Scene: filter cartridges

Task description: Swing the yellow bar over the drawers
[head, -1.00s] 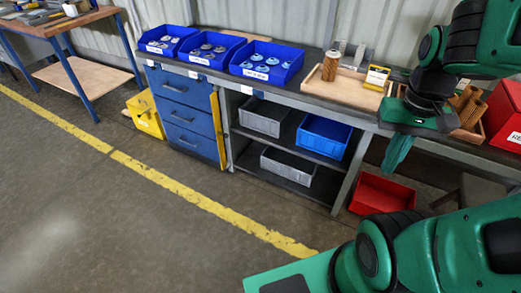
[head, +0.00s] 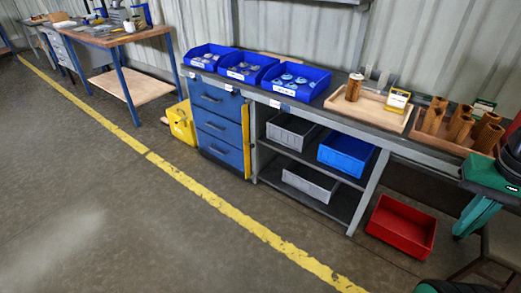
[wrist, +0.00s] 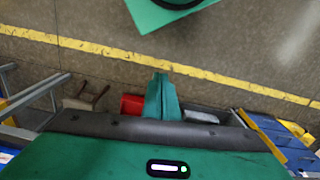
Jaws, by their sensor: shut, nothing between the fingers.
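The yellow bar (head: 246,141) stands upright along the right edge of the blue drawers (head: 220,127) in the head view. The drawers look closed, and the bar is beside their fronts, not across them. In the wrist view, a yellow strip that looks like the bar (wrist: 243,119) shows beside the blue drawers (wrist: 284,138) at the right. My gripper (head: 466,236) is at the right edge of the head view, well right of the bar and apart from it. Its fingers (wrist: 161,76) are together and empty in the wrist view.
Blue bins (head: 249,68) and a wooden tray (head: 365,115) stand on the bench. Grey and blue bins (head: 346,152) fill the shelves. A red bin (head: 401,226) is under the bench, a yellow bin (head: 181,122) left of the drawers. The floor in front is clear.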

